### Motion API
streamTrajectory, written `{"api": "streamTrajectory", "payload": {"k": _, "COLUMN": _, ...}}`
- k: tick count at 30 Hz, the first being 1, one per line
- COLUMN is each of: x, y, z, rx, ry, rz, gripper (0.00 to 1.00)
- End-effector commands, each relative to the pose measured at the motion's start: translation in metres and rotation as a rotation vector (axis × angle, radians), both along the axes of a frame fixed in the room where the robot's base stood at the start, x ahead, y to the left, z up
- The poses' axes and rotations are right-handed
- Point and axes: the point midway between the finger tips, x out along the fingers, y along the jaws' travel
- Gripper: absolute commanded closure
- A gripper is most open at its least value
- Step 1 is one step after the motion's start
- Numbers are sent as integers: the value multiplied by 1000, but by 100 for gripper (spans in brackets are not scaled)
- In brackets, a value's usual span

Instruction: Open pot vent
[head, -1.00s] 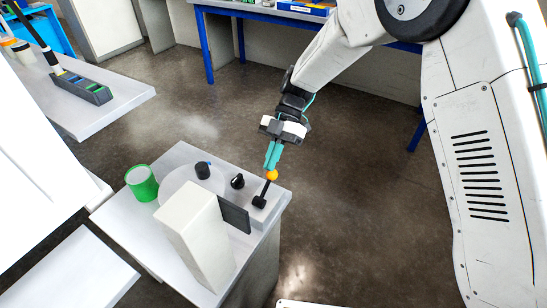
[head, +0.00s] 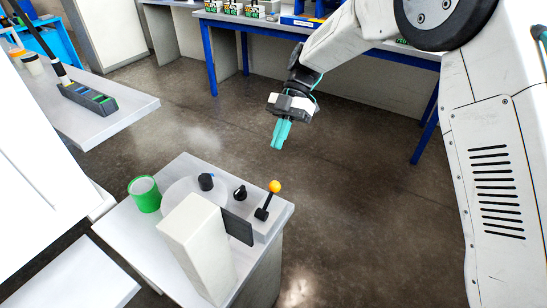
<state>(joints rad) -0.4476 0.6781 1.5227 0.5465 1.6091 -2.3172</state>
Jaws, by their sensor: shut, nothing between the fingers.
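A small lever (head: 267,203) with a yellow-orange ball knob (head: 275,186) stands on the light grey box at the right end of a low bench. It leans slightly right. To its left are a black knob (head: 240,192) and a round pale pot lid (head: 187,200) with a black cap (head: 206,181) on it. My gripper (head: 277,147), with teal fingers, is shut and empty. In the picture it is above the knob, clearly apart from it. Which of these parts is the vent I cannot tell.
A white upright box (head: 196,245) and a dark panel (head: 238,227) stand in front of the lid. A green cup (head: 145,195) is at the bench's left. A blue-legged table (head: 213,60) stands behind. The floor (head: 370,215) right of the bench is clear.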

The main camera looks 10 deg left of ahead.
Motion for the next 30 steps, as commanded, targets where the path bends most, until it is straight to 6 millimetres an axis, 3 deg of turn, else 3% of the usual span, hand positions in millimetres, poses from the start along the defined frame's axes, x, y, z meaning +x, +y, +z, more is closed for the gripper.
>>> {"api": "streamTrajectory", "payload": {"k": 6, "x": 20, "y": -8, "z": 14, "rx": 0, "ry": 1, "rz": -2, "gripper": 100}}
{"api": "streamTrajectory", "payload": {"k": 20, "x": 22, "y": -9, "z": 17, "rx": -15, "ry": 6, "rz": -16, "gripper": 100}}
{"api": "streamTrajectory", "payload": {"k": 25, "x": 24, "y": -11, "z": 10, "rx": -180, "ry": 37, "rz": -167, "gripper": 100}}
{"api": "streamTrajectory", "payload": {"k": 28, "x": 13, "y": -22, "z": -8, "rx": -372, "ry": 79, "rz": -311, "gripper": 100}}
{"api": "streamTrajectory", "payload": {"k": 30, "x": 3, "y": -34, "z": -8, "rx": -507, "ry": 88, "rz": -425, "gripper": 100}}
